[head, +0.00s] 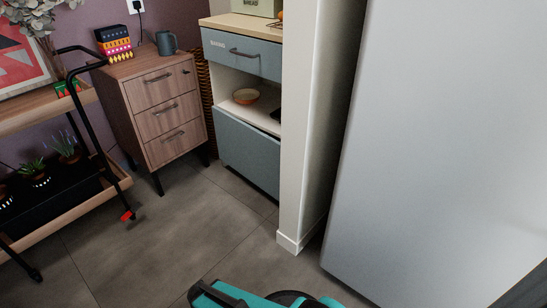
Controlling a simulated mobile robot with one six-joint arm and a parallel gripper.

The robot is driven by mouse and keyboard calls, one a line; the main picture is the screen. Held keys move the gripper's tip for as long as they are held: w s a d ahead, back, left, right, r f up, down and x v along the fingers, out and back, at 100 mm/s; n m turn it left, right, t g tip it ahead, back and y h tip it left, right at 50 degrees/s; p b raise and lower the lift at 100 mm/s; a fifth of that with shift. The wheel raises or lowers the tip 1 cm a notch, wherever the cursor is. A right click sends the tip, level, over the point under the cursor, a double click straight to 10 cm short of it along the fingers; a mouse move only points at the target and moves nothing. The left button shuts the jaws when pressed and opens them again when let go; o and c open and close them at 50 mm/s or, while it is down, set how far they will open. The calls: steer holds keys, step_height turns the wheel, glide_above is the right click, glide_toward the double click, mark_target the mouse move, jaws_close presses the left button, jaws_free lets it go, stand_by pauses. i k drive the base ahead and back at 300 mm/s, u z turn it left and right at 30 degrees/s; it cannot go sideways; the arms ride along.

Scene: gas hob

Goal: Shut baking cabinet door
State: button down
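A grey-blue cabinet (243,54) with a pale wooden top stands at the back, left of a white wall end. Its upper front has a dark bar handle and a small pale label too small to read surely. Below this front is an open compartment with an orange-rimmed bowl (246,96) inside. A plain grey-blue lower panel (246,150) lies below the opening; I cannot tell whether it is a fixed front or a door hanging down. The wall end hides the cabinet's right side. My gripper is not in view; only a teal and black part of my body shows at the bottom.
The white wall end (306,130) and a large pale grey panel (440,140) block the right. A wooden drawer unit (165,105) stands left of the cabinet. A black-framed wooden trolley (80,205) with plants is at far left. The grey floor (180,235) between is clear.

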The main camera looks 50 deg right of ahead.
mark_target(254, 154)
steer(key=k, duration=1.3)
steer(key=u, duration=0.45)
steer(key=i, duration=1.6)
steer(key=z, duration=0.35)
